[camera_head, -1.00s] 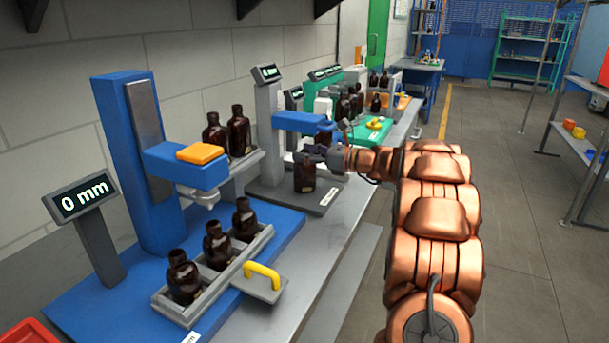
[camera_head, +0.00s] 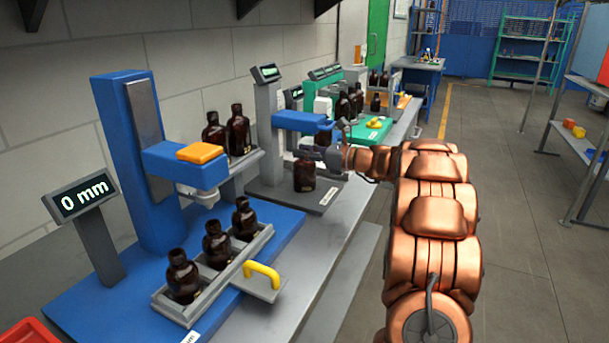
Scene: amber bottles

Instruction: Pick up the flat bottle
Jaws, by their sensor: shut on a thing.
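A dark amber bottle (camera_head: 305,175) is at the grey station in the middle of the bench, below a blue arm. My gripper (camera_head: 318,155) is at its upper part, coming from the right, and is shut on it. The bottle is upright. The gripper and the blue arm hide its neck, and I cannot tell whether its base touches the grey plate (camera_head: 322,201). Its flat shape is hard to make out at this size.
Several amber bottles stand in a grey tray (camera_head: 160,301) with a yellow handle (camera_head: 262,271) on the blue station at the front. Two more bottles (camera_head: 238,131) stand on a shelf behind. The blue bracket (camera_head: 303,122) is close above my gripper.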

